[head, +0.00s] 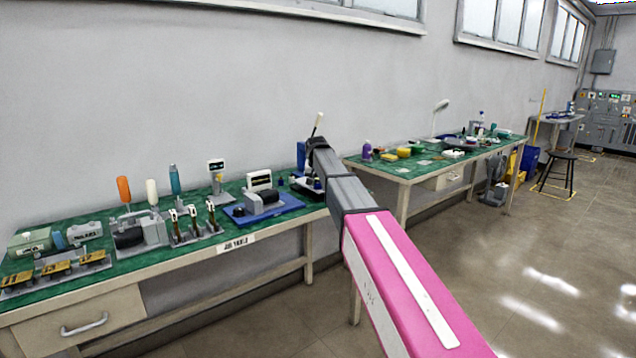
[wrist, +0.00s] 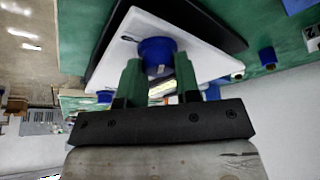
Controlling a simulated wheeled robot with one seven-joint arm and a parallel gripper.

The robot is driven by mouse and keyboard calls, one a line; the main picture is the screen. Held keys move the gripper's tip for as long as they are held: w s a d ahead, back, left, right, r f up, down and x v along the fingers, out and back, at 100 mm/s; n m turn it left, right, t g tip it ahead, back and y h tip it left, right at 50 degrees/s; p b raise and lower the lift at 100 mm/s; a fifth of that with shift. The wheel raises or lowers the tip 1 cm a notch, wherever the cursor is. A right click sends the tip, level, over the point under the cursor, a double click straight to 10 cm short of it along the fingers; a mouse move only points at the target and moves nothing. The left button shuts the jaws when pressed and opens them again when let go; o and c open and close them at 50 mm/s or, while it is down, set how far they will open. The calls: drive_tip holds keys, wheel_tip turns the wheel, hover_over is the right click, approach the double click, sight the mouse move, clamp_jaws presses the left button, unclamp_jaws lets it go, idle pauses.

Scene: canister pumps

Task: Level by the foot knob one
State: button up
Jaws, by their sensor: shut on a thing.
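In the wrist view, my gripper (wrist: 158,78) has its two green fingers on either side of a blue foot knob (wrist: 157,48) and is shut on it. The knob sits at a white plate (wrist: 205,48) with a dark slab (wrist: 190,12) beside it. Another blue knob (wrist: 105,97) shows past the plate at lower left. Any number on the held knob cannot be read. In the head view, the small plate with blue knobs (head: 317,184) is at the right end of the near bench, partly behind my arm. My gripper's fingers are hidden there.
The near green-topped bench (head: 130,262) holds a pump on a blue tray (head: 235,215), levers (head: 192,222), screwdriver-like tools (head: 124,190) and yellow numbered blocks (head: 57,268). A second bench (head: 405,172) stands beyond. A stool (head: 558,172) is farther right. Floor on the right is clear.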

drive_tip(key=shift+m+h, duration=0.5)
drive_tip(key=shift+m, duration=0.7)
drive_tip(key=o, duration=0.9)
drive_tip(key=v, duration=1)
drive_tip(key=shift+r, duration=0.45)
